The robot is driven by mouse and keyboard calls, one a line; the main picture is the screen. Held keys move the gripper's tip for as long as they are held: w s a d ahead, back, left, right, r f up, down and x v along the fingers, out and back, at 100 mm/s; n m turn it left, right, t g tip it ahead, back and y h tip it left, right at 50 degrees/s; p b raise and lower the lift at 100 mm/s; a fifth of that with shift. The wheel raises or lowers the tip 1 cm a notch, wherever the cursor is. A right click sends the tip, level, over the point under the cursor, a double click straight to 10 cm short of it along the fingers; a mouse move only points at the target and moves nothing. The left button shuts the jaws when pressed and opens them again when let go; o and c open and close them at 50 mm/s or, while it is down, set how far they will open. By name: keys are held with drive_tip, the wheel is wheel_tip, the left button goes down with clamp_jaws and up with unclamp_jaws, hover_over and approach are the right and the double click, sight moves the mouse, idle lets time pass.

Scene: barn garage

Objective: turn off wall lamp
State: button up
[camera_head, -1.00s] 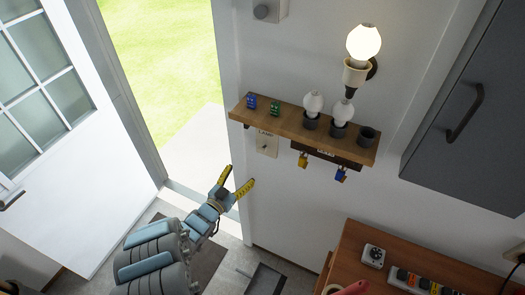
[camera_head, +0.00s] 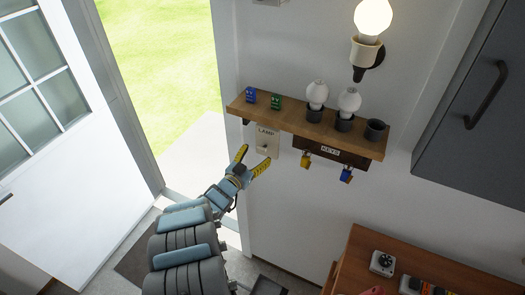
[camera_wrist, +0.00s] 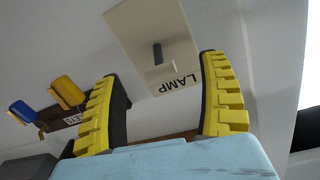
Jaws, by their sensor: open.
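The wall lamp (camera_head: 372,22) is a lit bulb in a cream socket on the wall at upper right in the head view. A cream switch plate marked LAMP (camera_head: 266,140) is on the wall below the shelf's left part. In the wrist view the plate (camera_wrist: 150,38) shows ahead of the fingers, with its toggle (camera_wrist: 157,54) sticking out. My gripper (camera_head: 254,162) is open and empty, just below and in front of the plate. In the wrist view its yellow fingers (camera_wrist: 162,100) are spread, with the toggle between their directions. I see no contact with the toggle.
A wooden shelf (camera_head: 295,122) above the plate holds small blue and green figures, bulbs in dark cups and an empty cup. A KEYS rack (camera_head: 330,151) with padlocks hangs to the right. A brown workbench (camera_head: 352,255) stands lower right; an open door (camera_head: 75,215) is left.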

sight(263, 148)
drive_tip(key=shift+x, duration=2.15)
drive_tip(key=shift+d, duration=0.1)
drive_tip(key=shift+r, duration=0.1)
clamp_jaws()
